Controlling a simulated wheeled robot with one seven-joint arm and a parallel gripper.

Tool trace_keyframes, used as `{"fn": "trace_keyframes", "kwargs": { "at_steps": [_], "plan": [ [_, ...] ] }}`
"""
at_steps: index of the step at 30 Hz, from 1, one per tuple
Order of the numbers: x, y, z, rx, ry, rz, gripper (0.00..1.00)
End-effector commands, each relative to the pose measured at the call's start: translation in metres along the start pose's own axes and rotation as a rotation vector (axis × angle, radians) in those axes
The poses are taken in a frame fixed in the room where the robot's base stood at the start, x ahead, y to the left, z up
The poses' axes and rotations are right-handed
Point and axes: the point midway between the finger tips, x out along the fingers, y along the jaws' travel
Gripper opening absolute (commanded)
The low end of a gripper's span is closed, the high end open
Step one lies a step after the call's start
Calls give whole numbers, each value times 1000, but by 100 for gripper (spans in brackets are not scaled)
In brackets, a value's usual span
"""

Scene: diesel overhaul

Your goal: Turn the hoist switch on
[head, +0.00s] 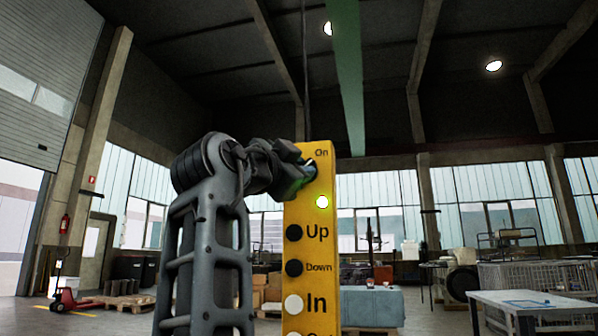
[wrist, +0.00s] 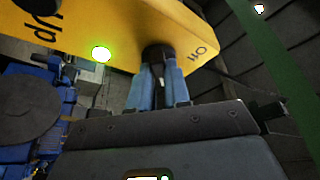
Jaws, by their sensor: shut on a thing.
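The hoist control box (head: 318,245) is a tall yellow pendant hanging upright in the middle of the head view. Its hoist switch is near the top by the word "On"; in the wrist view the dark switch knob (wrist: 158,52) shows between my fingertips. My gripper (head: 308,170) reaches it from the left and is shut on the switch; the fingers also show in the wrist view (wrist: 157,80). A round lamp (head: 322,202) below the switch glows green, and it glows in the wrist view (wrist: 101,54) too. The fingers hide part of the switch, so its exact angle is unclear.
Below the lamp are black buttons "Up" (head: 293,232) and "Down" (head: 293,268) and a white "In" button (head: 293,304). A green beam (head: 348,75) hangs overhead. A workbench (head: 530,303) and wire cages (head: 540,277) stand at right, a red pallet jack (head: 72,297) at left.

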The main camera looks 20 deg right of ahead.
Motion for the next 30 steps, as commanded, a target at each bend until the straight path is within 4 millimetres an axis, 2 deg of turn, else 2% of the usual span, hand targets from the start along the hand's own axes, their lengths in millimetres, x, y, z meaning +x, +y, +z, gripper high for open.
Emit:
{"fn": "trace_keyframes", "kwargs": {
  "at_steps": [9,10,18,26,30],
  "plan": [
    [0,1,1,0,-2,2,0],
    [0,1,1,0,-2,2,18],
    [0,0,0,0,-1,1,43],
    [-2,0,0,0,-1,0,43],
    [-16,0,2,-2,-2,-1,43]
  ]
}}
